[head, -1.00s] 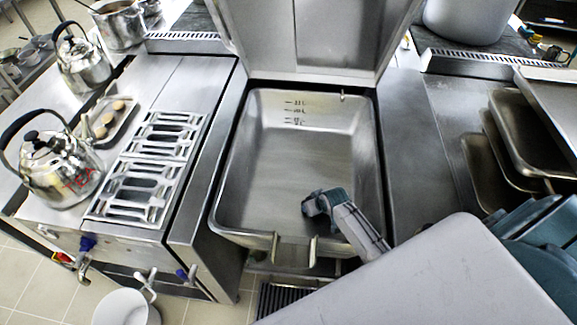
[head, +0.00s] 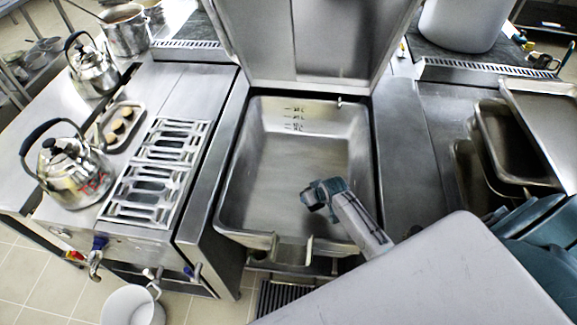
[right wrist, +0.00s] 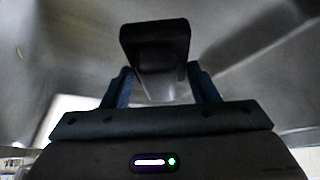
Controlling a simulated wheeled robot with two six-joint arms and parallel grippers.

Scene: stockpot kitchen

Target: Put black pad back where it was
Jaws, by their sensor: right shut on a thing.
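My right gripper (head: 325,192) reaches in from the lower right, over the open rectangular pan. It is shut on the black pad, a small dark block (head: 312,199) at its tip. In the right wrist view the black pad (right wrist: 155,45) stands up between the two fingers of the gripper (right wrist: 160,88), with a greyer face below its dark top. The pad appears above the pan's floor; its exact height is unclear. My left gripper is not in view.
The steel pan (head: 285,150) has raised walls and an open lid (head: 305,40) behind it. A burner grate (head: 150,185) and two kettles (head: 75,170) stand left. Metal trays (head: 510,140) are at right. A white bucket (head: 130,305) stands on the floor.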

